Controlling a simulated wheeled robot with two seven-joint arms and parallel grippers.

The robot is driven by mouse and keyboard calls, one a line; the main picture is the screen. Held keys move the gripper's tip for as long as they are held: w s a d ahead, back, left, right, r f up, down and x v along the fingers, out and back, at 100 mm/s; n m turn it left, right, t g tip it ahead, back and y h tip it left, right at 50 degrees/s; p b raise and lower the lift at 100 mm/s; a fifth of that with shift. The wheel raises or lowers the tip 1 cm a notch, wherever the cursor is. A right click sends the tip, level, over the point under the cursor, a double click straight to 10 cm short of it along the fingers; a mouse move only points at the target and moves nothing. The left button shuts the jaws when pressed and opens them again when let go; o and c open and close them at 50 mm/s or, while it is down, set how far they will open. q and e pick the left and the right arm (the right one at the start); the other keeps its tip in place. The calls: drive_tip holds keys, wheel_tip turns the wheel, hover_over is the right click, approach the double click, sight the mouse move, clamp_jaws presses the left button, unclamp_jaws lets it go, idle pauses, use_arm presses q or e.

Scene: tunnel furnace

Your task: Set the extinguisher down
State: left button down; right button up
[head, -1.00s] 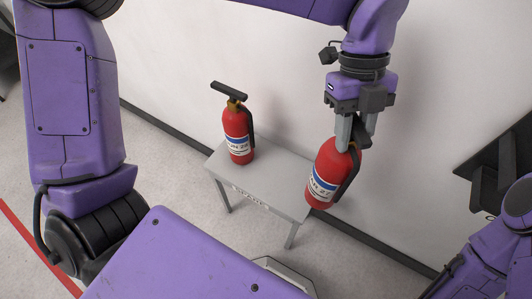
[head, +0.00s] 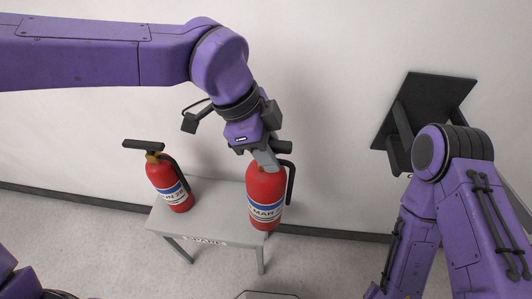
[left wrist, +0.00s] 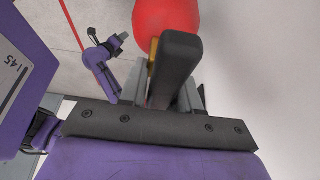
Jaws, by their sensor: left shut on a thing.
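My left gripper (head: 264,158) is shut on the top handle of a red extinguisher (head: 262,188) with a blue and white label reading "MAR". It hangs nearly upright at the right end of a small grey table (head: 214,210). Its base overlaps the table's front right edge in the head view; I cannot tell whether it touches the top. In the left wrist view the black handle (left wrist: 174,66) lies between the fingers, with the red body (left wrist: 168,14) beyond. My right arm shows at the right, but its gripper is out of the head view.
A second red extinguisher (head: 168,184) stands at the table's left end, its black handle pointing left. The table front carries a "SPARE" label. A white wall (head: 330,130) rises close behind. A black bracket-like piece (head: 424,108) is at the upper right.

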use_arm(q)
drive_tip(key=w+a+f+p, duration=0.2)
drive_tip(key=w+a+f, duration=0.5)
drive_tip(key=a+f, duration=0.3)
wheel_tip(320, 180, down, 2)
idle(0.4)
drive_tip(key=c, duration=1)
unclamp_jaws()
drive_tip(key=shift+f, duration=0.15)
drive_tip(key=shift+o, duration=1)
drive_tip(key=v, duration=1.2)
